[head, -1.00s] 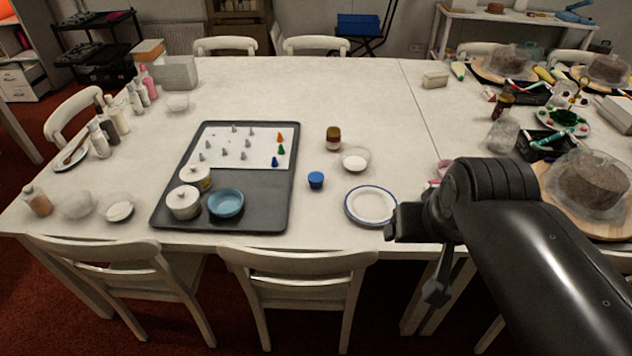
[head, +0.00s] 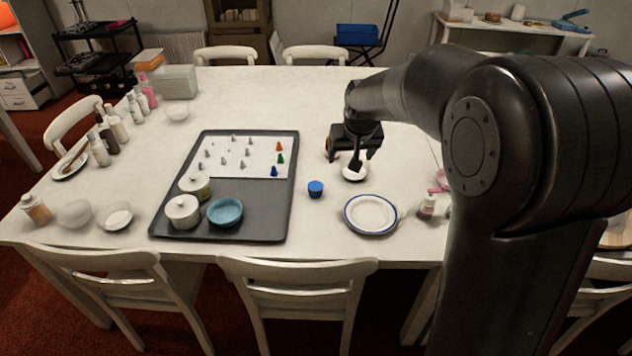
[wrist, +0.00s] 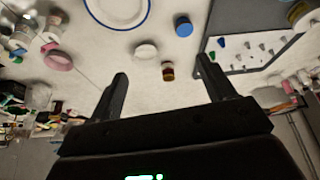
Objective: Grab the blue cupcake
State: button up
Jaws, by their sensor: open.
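The blue cupcake (head: 316,189) stands on the white table, between the dark tray and the blue-rimmed plate. It also shows in the wrist view (wrist: 183,26), near the top and beyond the fingertips. The cupcake is apart from the fingers.
A blue-rimmed plate (head: 371,214) lies right of the cupcake. The dark tray (head: 262,215) on the left bears piping tips, white pots and a blue bowl.

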jog(key=w+a+f, duration=0.5)
jog(key=w+f, duration=0.4)
jog(key=f, duration=0.1)
jog(key=n, duration=0.1)
send_near(315, 186)
notch_tip(315, 186, down, 3)
jog(key=shift+g, duration=0.3)
jog(key=shift+w+r+x, duration=0.1)
jog(key=shift+w+x, duration=0.15)
jog(key=shift+x, duration=0.8)
jog(key=shift+w+r+x, duration=0.1)
jog(key=shift+w+x, duration=0.1)
jog(key=shift+x, duration=0.85)
jog(key=shift+w+r+x, duration=0.1)
jog(key=shift+w+x, duration=0.15)
jog(key=shift+x, duration=0.8)
jog(key=shift+y, duration=0.3)
jog(key=c, duration=1)
jog(key=shift+r, duration=0.15)
jog(key=shift+c, duration=0.3)
